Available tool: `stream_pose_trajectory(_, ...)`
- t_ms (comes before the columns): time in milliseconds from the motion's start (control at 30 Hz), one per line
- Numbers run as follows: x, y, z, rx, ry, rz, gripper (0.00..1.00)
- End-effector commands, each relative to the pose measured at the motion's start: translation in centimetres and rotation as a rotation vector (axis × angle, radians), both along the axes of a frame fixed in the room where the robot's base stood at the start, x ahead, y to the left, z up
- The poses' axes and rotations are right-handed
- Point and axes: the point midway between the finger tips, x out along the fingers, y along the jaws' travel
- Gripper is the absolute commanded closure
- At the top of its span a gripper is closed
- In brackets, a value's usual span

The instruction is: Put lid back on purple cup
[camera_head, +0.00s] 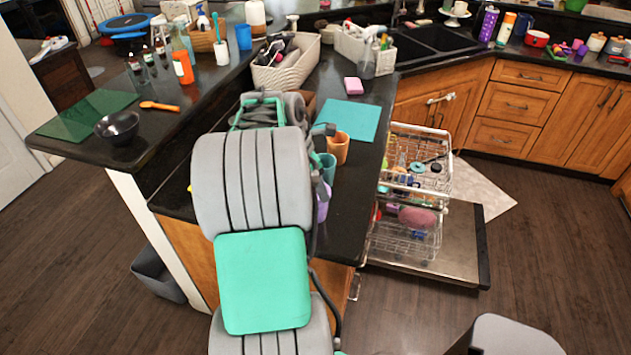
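A purple cup (323,203) stands on the dark counter near its right edge, mostly hidden behind my arm. Only a strip of it shows, so I cannot see whether its top is covered. A teal cup (328,165) and an orange cup (339,148) stand in a row behind it. I cannot make out the lid. My grey and green arm reaches up over the counter and blocks the view of my gripper. I cannot see its fingers or anything they may hold.
A teal mat (348,119) and a pink sponge (353,86) lie beyond the cups. A woven basket (287,66) stands behind my arm. The open dishwasher's racks (410,238) jut out right of the counter. A black bowl (118,127) sits on the raised left counter.

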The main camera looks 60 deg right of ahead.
Motion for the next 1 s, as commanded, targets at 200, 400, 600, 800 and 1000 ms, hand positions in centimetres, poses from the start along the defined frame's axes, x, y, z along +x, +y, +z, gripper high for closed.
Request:
stream_pose_trajectory(200, -0.02, -0.01, -0.02, 0.0, 0.0, 0.0, 0.68)
stream_pose_trajectory(400, -0.01, 0.0, -0.02, 0.0, 0.0, 0.0, 0.68)
stream_pose_trajectory(600, -0.02, 0.01, -0.02, 0.0, 0.0, 0.0, 0.18)
stream_pose_trajectory(800, -0.02, 0.01, -0.02, 0.0, 0.0, 0.0, 0.05)
stream_pose_trajectory(1000, -0.02, 0.01, -0.02, 0.001, 0.001, 0.0, 0.0)
